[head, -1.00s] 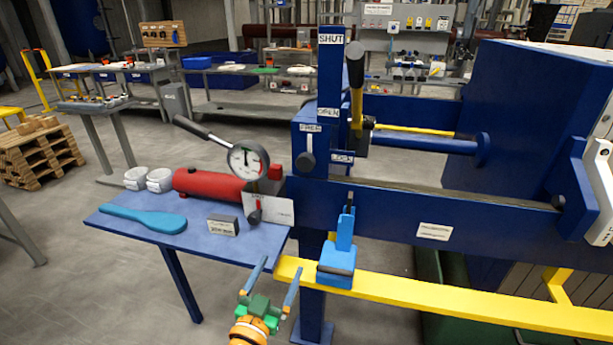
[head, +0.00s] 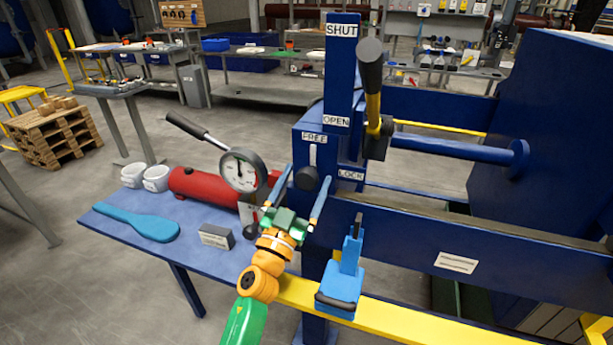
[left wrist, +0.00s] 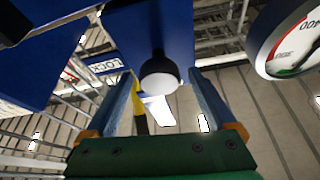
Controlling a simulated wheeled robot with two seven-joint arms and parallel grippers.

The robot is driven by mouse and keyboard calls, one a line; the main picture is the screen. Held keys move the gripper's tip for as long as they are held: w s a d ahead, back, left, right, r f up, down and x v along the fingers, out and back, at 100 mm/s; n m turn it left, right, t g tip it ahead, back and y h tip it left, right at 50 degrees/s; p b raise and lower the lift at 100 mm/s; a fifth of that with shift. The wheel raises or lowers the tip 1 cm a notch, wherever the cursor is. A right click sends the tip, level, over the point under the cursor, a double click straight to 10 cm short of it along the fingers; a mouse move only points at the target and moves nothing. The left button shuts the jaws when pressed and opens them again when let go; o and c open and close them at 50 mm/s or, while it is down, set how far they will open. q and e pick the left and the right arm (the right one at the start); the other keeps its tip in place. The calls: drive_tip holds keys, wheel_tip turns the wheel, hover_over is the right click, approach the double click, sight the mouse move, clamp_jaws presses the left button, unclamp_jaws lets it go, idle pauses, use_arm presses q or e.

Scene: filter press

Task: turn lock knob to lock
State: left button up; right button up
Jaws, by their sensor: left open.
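The lock knob (head: 307,179) is a dark round knob on the front of the blue post. A pale pointer above it stands upright toward the FREE label (head: 314,137). The LOCK label (head: 351,174) is to its right. My left gripper (head: 309,171) is open, with its two blue fingers on either side of the knob in the head view. In the left wrist view the knob (left wrist: 160,74) shows between and beyond the open fingers (left wrist: 160,76). I cannot tell whether they touch it. My right gripper is not in view.
A black-handled lever (head: 371,75) stands right of the SHUT/OPEN post. A pressure gauge (head: 242,170) and red cylinder (head: 200,187) are close on the left. A light-blue tool (head: 343,280) sits on the yellow rail (head: 420,322) below. A blue paddle (head: 145,224) lies on the side table.

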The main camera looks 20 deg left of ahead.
use_arm(q)
drive_tip(key=shift+w+f, duration=0.1)
drive_tip(key=shift+w, duration=0.4)
drive_tip(key=shift+s, duration=0.25)
drive_tip(key=c, duration=1.4)
drive_tip(key=shift+o, duration=0.2)
